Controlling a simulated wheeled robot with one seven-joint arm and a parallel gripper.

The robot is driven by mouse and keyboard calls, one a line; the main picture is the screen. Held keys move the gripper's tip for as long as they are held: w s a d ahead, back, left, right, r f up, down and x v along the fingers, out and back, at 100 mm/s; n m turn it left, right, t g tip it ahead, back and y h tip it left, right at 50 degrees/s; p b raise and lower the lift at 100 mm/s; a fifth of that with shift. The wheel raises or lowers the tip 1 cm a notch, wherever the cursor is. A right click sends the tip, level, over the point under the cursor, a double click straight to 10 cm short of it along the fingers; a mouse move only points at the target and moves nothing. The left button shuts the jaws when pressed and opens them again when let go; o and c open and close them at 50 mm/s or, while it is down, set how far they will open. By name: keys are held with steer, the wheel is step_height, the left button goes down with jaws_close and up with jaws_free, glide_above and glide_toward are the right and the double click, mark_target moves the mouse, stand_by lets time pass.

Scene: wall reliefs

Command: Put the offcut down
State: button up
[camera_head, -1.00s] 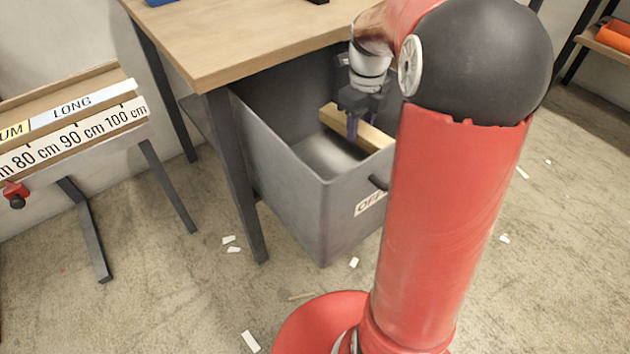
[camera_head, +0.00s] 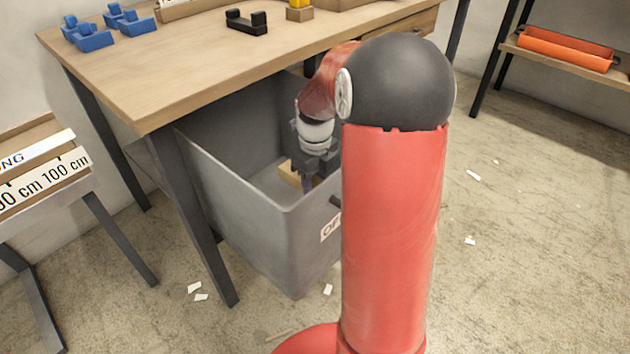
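The offcut (camera_head: 288,175) is a short, pale wooden piece inside the grey bin (camera_head: 240,220) under the workbench. My gripper (camera_head: 307,184) points down into the bin, with its fingers at the offcut and one finger in front of it. It looks shut on the offcut, though the far finger is hidden. Part of the offcut is hidden by the gripper, and my arm covers the right side of the bin. I cannot tell whether the offcut touches the bin floor. A partly hidden label starting "OF" (camera_head: 330,227) is on the bin's front.
The workbench top (camera_head: 190,75) overhangs the bin, and its dark leg (camera_head: 190,205) stands close to the bin's left side. Blue blocks (camera_head: 95,35) and a black holder (camera_head: 246,21) lie on top. A ruler stand (camera_head: 45,180) is at left. Pale scraps (camera_head: 195,289) dot the floor.

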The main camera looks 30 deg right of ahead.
mark_target(315, 183)
steer(key=shift+f, duration=0.1)
steer(key=shift+f+b, duration=0.4)
steer(key=shift+f, duration=0.1)
steer(key=o, duration=1)
steer(key=shift+o, duration=0.2)
step_height(315, 183, up, 13)
steer(key=p, duration=0.3)
